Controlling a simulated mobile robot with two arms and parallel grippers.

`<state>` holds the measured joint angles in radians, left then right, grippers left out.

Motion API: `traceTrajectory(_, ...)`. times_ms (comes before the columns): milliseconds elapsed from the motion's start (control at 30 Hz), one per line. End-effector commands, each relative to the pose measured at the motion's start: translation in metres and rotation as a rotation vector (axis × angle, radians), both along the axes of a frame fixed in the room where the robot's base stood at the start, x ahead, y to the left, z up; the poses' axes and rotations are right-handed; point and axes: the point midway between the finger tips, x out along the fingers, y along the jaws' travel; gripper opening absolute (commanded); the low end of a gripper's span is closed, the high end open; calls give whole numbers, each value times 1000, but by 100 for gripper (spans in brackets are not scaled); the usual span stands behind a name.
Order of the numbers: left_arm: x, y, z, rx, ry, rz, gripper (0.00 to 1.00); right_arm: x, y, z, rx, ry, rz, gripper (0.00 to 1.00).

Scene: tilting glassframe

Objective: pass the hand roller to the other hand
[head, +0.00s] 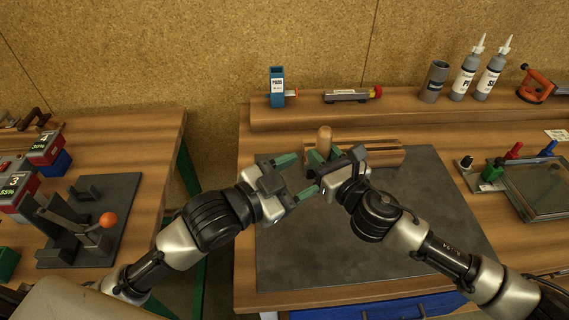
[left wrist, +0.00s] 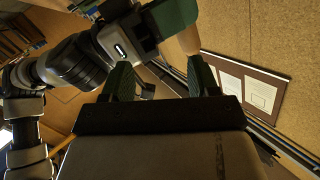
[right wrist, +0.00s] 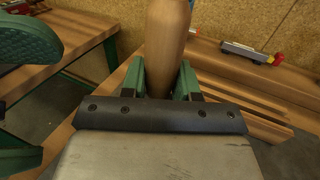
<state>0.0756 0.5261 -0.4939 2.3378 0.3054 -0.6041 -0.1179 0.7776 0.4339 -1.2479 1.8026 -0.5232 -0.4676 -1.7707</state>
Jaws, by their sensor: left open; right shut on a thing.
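The hand roller's wooden handle (head: 325,138) stands upright above the mat in the head view. My right gripper (head: 328,160) is shut on it; the right wrist view shows the handle (right wrist: 168,40) between its green fingers (right wrist: 163,82). The roller's other end is hidden. My left gripper (head: 297,177) is open and empty, just left of the right gripper, its fingers pointing towards it. In the left wrist view, the open left fingers (left wrist: 162,82) have my right gripper (left wrist: 145,30) and part of the handle (left wrist: 190,38) beyond them. The left fingers appear apart from the roller.
A dark mat (head: 370,250) covers the bench, with a wooden rack (head: 385,155) behind the grippers. A glass-topped frame (head: 540,188) lies at right. Bottles (head: 465,78) stand on the rear shelf. A side table with a lever fixture (head: 75,215) stands left, across a gap.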

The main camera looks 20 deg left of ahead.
Motion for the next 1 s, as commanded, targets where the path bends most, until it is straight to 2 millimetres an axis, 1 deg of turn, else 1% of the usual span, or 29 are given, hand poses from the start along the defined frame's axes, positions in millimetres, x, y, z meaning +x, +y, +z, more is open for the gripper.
traceTrajectory(33,-4,0,10,-82,23,39,60,0,0,1,1,-1,0,0)
traceTrajectory(100,-6,3,20,-169,53,90,60,0,0,1,1,-1,0,0)
traceTrajectory(200,-9,10,29,-262,84,151,60,0,0,1,1,-1,0,0)
traceTrajectory(367,-10,17,35,-337,111,204,60,0,0,1,1,-1,0,0)
traceTrajectory(467,-4,16,36,-349,115,212,60,0,0,1,1,-1,0,0)
traceTrajectory(567,7,10,36,-348,114,211,60,0,0,1,1,-1,0,0)
traceTrajectory(900,64,-20,36,-345,114,210,60,0,0,1,1,-1,0,0)
traceTrajectory(1000,77,-27,36,-344,113,209,60,0,0,1,1,-1,0,0)
